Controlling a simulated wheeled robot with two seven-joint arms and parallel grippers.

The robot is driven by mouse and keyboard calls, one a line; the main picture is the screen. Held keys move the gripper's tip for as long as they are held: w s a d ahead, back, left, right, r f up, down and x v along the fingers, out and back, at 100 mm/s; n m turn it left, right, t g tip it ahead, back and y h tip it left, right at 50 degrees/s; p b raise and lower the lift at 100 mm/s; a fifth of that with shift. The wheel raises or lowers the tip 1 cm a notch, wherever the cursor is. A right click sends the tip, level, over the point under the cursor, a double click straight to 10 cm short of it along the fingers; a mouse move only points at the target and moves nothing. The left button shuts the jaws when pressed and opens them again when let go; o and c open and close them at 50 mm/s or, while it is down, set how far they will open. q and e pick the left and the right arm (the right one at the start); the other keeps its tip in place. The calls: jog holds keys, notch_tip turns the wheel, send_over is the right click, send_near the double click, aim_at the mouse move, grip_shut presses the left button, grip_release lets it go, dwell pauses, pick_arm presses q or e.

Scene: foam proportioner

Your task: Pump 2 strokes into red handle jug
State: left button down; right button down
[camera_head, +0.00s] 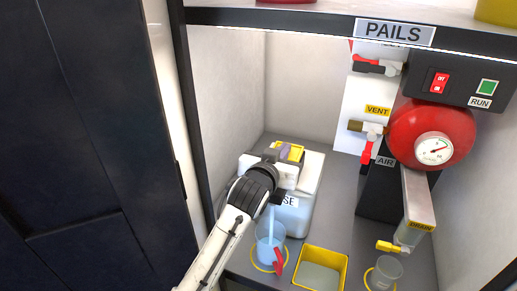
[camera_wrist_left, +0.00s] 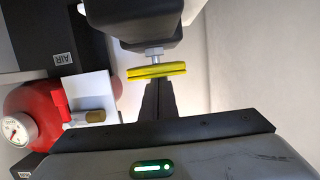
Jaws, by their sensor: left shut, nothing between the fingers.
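The jug (camera_head: 268,240) is clear blue with a red handle (camera_head: 278,262) and stands on a yellow ring at the cabinet's front. Behind it stands a pale container (camera_head: 294,215) with a label ending in "SE", partly hidden by my left arm. My right gripper is not in view.
A yellow tray (camera_head: 338,262) and a clear cup (camera_head: 386,270) stand right of the jug. A PAILS shelf (camera_head: 300,22) crosses overhead.

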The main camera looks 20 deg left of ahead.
pick_arm(q)
jog(key=shift+d+f, duration=0.2)
jog(key=shift+f, duration=0.2)
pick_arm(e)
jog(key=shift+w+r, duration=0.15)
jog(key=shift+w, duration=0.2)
pick_arm(q)
notch_tip(320, 180, up, 11)
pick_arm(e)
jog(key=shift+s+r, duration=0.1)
pick_arm(q)
jog(key=shift+w+f, duration=0.1)
